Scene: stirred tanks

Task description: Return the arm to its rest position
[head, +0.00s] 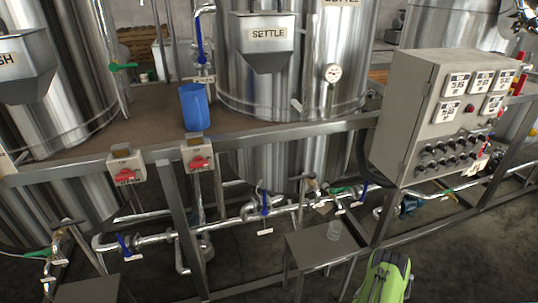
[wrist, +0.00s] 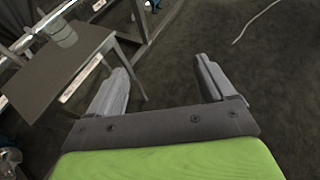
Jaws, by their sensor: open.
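My gripper (wrist: 160,70) is open and empty in the wrist view. Its two grey fingers stand apart in front of the lime-green hand, with dark floor between and beyond them. In the head view a lime-green part of my arm (head: 385,278) shows at the bottom edge, right of the small metal table (head: 322,247); the fingers cannot be made out there. The same table (wrist: 55,80) is at the left of the wrist view, beside the left finger, with a gap of floor between.
A clear beaker (head: 334,231) stands on the small table. Behind are a steel frame with pipes and blue-handled valves (head: 264,203), a blue jug (head: 194,107) on the platform, and a grey control box (head: 405,110) on the right. Floor at the right of the wrist view is mostly clear.

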